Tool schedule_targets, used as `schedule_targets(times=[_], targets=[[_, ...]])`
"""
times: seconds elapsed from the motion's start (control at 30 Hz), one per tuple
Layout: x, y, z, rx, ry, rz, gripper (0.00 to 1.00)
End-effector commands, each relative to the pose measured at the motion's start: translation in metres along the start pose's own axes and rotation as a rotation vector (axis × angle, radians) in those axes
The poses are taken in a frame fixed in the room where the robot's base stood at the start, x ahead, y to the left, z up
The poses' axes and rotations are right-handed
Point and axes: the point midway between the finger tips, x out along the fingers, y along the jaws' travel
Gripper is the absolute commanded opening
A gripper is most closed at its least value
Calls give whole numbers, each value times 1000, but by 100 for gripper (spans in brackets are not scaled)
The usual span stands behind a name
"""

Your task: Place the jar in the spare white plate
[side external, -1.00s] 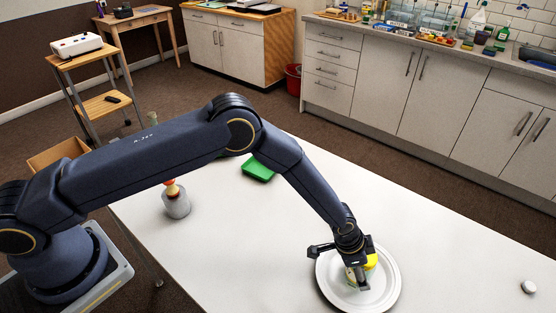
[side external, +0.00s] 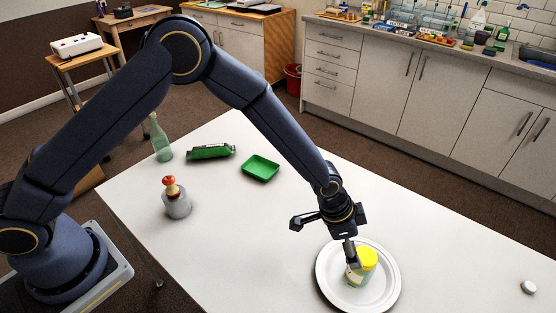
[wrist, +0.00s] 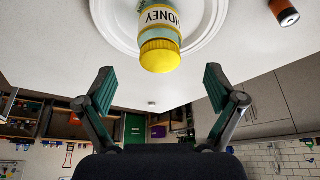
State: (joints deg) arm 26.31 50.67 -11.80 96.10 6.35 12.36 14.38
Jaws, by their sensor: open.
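The jar (side external: 361,268) has a yellow lid and a pale label. It stands on the white plate (side external: 384,293) near the front of the table. In the wrist view the jar (wrist: 160,38) shows a label reading HONEY, and the plate (wrist: 110,25) lies around its base. My gripper (side external: 350,252) is just above and beside the jar in the side view. In the wrist view my gripper (wrist: 160,80) has its fingers spread wide, with nothing between the tips, and the jar's lid is beyond them.
The table's middle is clear.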

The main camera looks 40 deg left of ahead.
Motion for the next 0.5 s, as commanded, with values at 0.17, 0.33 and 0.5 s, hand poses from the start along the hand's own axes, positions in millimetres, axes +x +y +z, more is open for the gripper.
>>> schedule_targets(times=[0.17,0.33,0.5], targets=[[-48,-23,-2,-39,4,-41,93],[-162,-68,20,-168,4,-148,93],[-278,-89,78,-353,8,-255,93]])
